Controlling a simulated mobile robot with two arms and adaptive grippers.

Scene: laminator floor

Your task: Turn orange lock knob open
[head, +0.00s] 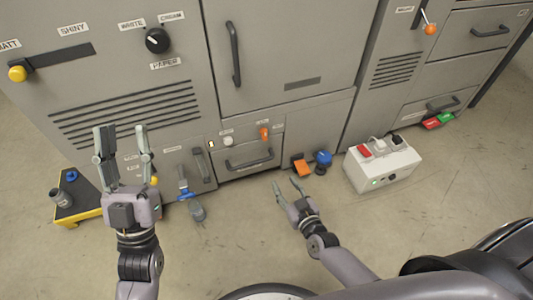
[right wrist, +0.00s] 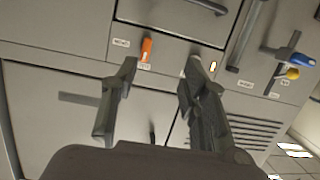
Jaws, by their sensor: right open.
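The orange lock knob (head: 264,133) is a small upright orange lever on the grey cabinet, above a low drawer (head: 250,158) with a dark handle. It also shows in the right wrist view (right wrist: 146,50), ahead of and between the fingers, nearer the left one, not touched. My right gripper (head: 291,187) is open and empty, below and to the right of the knob in the head view; its fingers also show in the right wrist view (right wrist: 160,68). My left gripper (head: 124,141) is open and empty in front of the cabinet's lower left.
An orange pedal (head: 302,167) and a blue knob (head: 323,158) sit low by the cabinet, right of the drawer. A white box (head: 382,165) with switches stands on the floor further right. A yellow-black block (head: 78,200) lies at left. Floor before the drawer is mostly clear.

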